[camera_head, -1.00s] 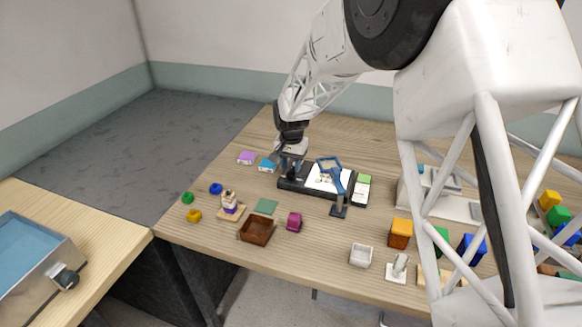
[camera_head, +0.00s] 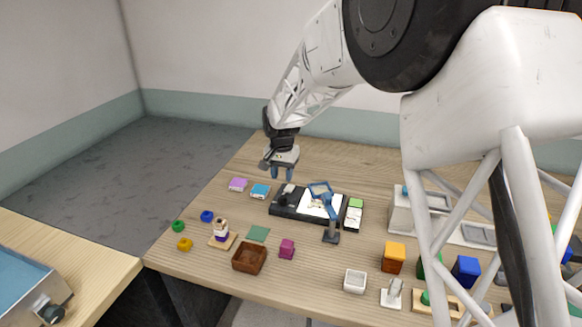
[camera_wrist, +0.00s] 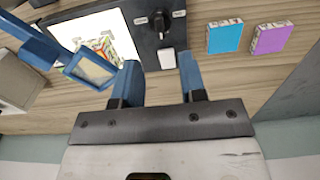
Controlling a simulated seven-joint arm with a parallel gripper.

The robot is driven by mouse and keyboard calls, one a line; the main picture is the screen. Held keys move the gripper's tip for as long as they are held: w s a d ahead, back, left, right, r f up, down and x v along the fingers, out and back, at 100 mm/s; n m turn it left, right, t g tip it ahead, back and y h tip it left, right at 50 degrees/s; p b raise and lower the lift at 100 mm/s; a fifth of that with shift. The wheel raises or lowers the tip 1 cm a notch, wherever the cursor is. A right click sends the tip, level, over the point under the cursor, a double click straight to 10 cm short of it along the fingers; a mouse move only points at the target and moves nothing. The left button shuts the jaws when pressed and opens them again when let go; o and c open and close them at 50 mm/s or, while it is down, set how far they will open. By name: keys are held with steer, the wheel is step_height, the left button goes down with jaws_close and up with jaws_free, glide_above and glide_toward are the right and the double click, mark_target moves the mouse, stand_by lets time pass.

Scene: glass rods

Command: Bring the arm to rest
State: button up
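My gripper (camera_head: 281,173) hangs above the far side of the wooden table, just behind the black board with the white sheet. In the wrist view its two blue fingers (camera_wrist: 158,84) are spread apart with nothing between them. The arm reaches from the upper right, bent down at the wrist. The black board (camera_head: 284,212) carries a white sheet (camera_head: 312,205) and a small white block near the dark knob. No glass rods can be made out in these views.
A blue-framed magnifier stand (camera_head: 331,236) stands at the board. Purple (camera_head: 238,185) and blue (camera_head: 260,191) flat boxes lie left of it. A brown tray (camera_head: 236,262), a magenta cube (camera_head: 287,249) and a white bin (camera_head: 355,281) sit at the front. Coloured blocks crowd the right.

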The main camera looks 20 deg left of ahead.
steer(key=shift+d, duration=0.1)
steer(key=s+d+r, duration=0.4)
steer(key=d+r, duration=0.1)
steer(key=d, duration=0.4)
steer(key=s+d+r+t, duration=0.1)
steer(key=s+d+r, duration=0.35)
steer(key=d, duration=0.45)
steer(key=s+d+r, duration=0.5)
steer(key=d, duration=0.4)
steer(key=s+d, duration=0.6)
steer(key=s, duration=0.3)
steer(key=s+d+f+t, duration=0.1)
steer(key=s+d, duration=0.5)
steer(key=s, duration=0.3)
steer(key=s+d, duration=0.6)
steer(key=s, duration=0.3)
steer(key=shift+s+f+t, duration=0.15)
steer(key=shift+s+t, duration=0.1)
steer(key=shift+t, duration=0.05)
steer(key=shift+d, duration=0.1)
